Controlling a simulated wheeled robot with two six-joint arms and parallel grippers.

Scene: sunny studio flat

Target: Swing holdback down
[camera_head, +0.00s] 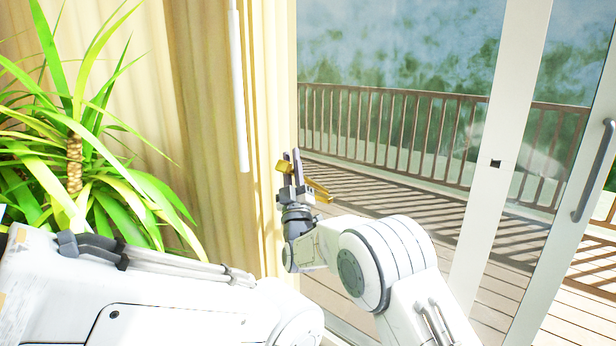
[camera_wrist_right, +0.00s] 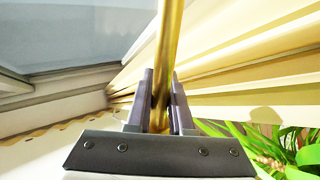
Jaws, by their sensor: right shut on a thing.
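The brass-coloured holdback (camera_head: 319,190) is beside the edge of the cream curtain (camera_head: 215,120), next to the glass door. One part of it shows left of my right gripper's fingers and a bar slants down to their right. My right gripper (camera_head: 291,157) points up and is shut on the holdback. In the right wrist view the gold bar (camera_wrist_right: 169,45) runs between the two grey fingers (camera_wrist_right: 160,95). The wall mount of the holdback is hard to make out. My left arm crosses the lower left, and its gripper is not seen.
A spiky green plant (camera_head: 75,160) stands at the left, close to the curtain and above my left arm. A white wand (camera_head: 238,90) hangs in front of the curtain. The glass door has a grey handle (camera_head: 594,170), with a railed deck outside.

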